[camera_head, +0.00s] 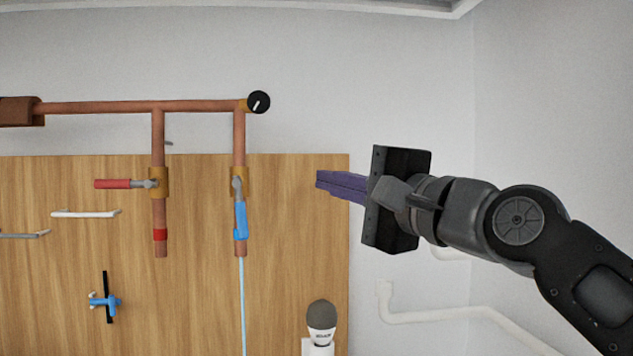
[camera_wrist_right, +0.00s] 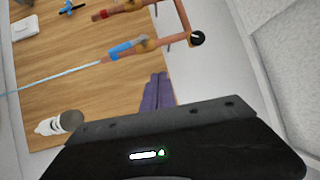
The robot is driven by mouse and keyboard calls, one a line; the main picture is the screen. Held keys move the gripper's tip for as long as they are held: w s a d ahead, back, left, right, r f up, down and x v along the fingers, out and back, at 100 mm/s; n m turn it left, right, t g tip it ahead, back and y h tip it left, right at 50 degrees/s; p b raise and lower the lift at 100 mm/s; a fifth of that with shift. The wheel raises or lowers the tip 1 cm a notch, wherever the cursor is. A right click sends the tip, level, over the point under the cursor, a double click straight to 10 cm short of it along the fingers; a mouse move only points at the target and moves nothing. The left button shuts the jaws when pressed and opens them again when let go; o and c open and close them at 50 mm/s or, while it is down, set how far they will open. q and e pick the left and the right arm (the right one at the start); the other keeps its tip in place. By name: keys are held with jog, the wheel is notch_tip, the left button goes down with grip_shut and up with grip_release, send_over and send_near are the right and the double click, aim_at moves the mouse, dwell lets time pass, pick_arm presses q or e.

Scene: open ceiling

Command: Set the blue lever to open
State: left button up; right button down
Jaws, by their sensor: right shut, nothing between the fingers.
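The blue lever (camera_head: 241,217) hangs straight down along the right-hand copper pipe (camera_head: 239,128), in line with it. Its grey pivot sits on the brass valve body (camera_head: 237,182). The blue lever also shows in the right wrist view (camera_wrist_right: 124,48), upper middle. My right gripper (camera_head: 320,181) is shut and empty, its purple fingers pointing left toward the valve. It is to the right of the blue lever and apart from it. In the right wrist view the shut fingers (camera_wrist_right: 158,78) show below the lever. My left gripper is not in view.
A red lever (camera_head: 113,184) lies sideways on the left pipe. A black-faced gauge (camera_head: 259,102) ends the top pipe. A grey-topped bulb-shaped thing (camera_head: 321,322) stands low by the wooden board (camera_head: 290,240). White pipes (camera_head: 440,316) run along the wall at lower right.

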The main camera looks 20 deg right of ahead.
notch_tip(320, 180, down, 5)
jog(key=shift+f+n+g, duration=0.2)
jog(key=shift+n+g, duration=0.6)
jog(key=shift+g, duration=0.4)
jog(key=shift+s, duration=0.1)
jog(key=shift+a, duration=0.1)
jog(key=p, duration=0.3)
send_near(241, 207)
jog(key=w+d+f, duration=0.2)
jog(key=w+d, duration=0.1)
jog(key=w, duration=0.2)
jog(key=a, duration=0.1)
jog(key=w+a+p, duration=0.1)
jog(key=w+a, duration=0.1)
jog(key=shift+a+f+p, duration=0.2)
jog(key=shift+f+p, duration=0.05)
jog(key=shift+p, duration=0.1)
